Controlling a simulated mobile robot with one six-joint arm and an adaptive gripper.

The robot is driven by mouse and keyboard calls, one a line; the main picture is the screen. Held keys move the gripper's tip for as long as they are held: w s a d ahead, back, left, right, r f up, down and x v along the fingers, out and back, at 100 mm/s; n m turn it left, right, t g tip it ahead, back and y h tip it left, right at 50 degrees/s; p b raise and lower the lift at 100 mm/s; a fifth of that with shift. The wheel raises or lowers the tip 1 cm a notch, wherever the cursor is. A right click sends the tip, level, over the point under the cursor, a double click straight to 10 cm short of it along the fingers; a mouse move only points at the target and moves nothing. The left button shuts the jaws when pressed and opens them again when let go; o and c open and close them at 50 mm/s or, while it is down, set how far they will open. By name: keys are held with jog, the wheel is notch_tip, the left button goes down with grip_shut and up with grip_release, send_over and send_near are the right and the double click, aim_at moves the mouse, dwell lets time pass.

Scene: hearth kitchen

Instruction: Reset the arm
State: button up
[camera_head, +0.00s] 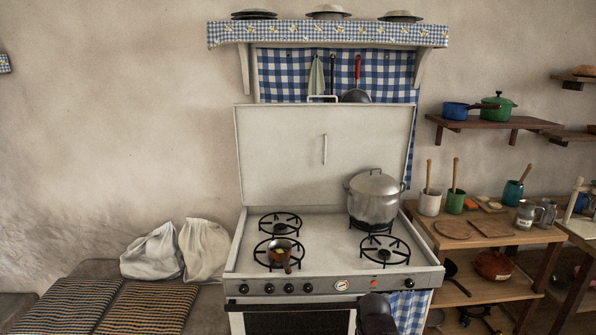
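A dark, rounded end of my arm with my gripper (375,306) shows at the bottom of the view, in front of the right side of the stove's oven door. It is small and dark, and its fingers cannot be made out. I cannot tell whether it is open or shut, or whether it holds anything. The white stove (330,283) stands just behind it in the picture, with its lid raised.
A lidded steel pot (374,198) stands on the back right burner. A small brown pan (280,251) sits on the front left burner. A wooden shelf unit (500,239) with jars, boards and a mug stands at right. White sacks (204,250) lie on the left bench.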

grip_shut()
dwell(1.3)
